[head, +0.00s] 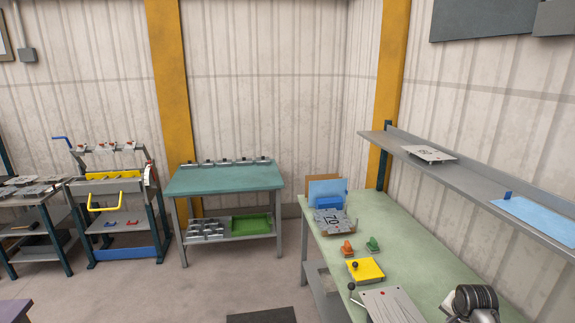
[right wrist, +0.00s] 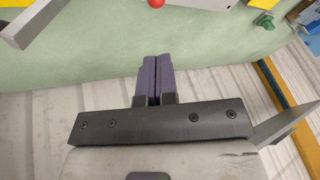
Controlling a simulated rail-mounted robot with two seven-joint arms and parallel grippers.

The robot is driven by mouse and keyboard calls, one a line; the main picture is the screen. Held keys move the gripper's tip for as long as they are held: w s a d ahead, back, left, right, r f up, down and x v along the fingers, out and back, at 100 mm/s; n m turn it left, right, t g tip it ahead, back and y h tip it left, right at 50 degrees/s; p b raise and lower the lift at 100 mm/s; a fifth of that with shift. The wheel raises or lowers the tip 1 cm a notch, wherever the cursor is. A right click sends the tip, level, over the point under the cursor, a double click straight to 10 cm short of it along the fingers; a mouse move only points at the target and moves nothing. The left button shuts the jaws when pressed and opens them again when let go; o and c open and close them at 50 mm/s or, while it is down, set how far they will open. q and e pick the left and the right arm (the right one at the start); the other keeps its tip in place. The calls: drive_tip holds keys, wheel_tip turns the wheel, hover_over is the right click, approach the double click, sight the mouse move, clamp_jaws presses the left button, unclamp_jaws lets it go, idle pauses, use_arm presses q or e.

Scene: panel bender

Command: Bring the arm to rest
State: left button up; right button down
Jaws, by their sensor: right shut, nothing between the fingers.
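My right gripper (right wrist: 155,62) shows in the right wrist view. Its two purple fingers are pressed together with nothing between them. They are over the pale green tabletop (right wrist: 90,62) near its edge, apart from the items there. The fingers do not show in the head view. My left gripper is in neither view.
The bender (head: 105,190) and teal table (head: 225,180) stand farther back. Open floor lies between.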

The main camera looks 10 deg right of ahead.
drive_tip(key=w+a+r+n+t+h, duration=0.1)
drive_tip(key=a+r+n, duration=0.1)
drive_tip(key=r+n, duration=0.35)
drive_tip(key=w+a+r+n+t+h, duration=0.1)
drive_tip(key=a+r+n+t, duration=0.15)
drive_tip(key=r, duration=0.55)
drive_tip(key=s+a+r+n+t+p, duration=0.1)
drive_tip(key=s+a+r+n, duration=0.15)
drive_tip(key=a, duration=0.35)
drive_tip(key=s+a+r+n+t, duration=0.1)
drive_tip(key=s+a+r+n, duration=0.15)
drive_tip(key=a, duration=0.35)
drive_tip(key=s+a+f+n+y+p, duration=0.1)
drive_tip(key=s+a+f+y+p, duration=0.2)
drive_tip(key=s+a, duration=0.55)
drive_tip(key=s+a+f+n+p, duration=0.15)
drive_tip(key=s+a+f, duration=0.25)
drive_tip(key=s+a, duration=0.45)
drive_tip(key=s+f+g+p, duration=0.1)
drive_tip(key=s+f+g, duration=0.1)
drive_tip(key=s, duration=0.4)
drive_tip(key=s+a+f+g+y+p, duration=0.1)
drive_tip(key=s+f+g, duration=0.1)
drive_tip(key=s+f, duration=0.3)
drive_tip(key=s+a+f+g+p, duration=0.1)
drive_tip(key=s+f+g+p, duration=0.1)
drive_tip(key=s, duration=0.7)
drive_tip(key=shift+a+f+m+y, duration=0.2)
drive_tip(key=shift+f+m+y, duration=0.15)
drive_tip(key=shift+f, duration=0.4)
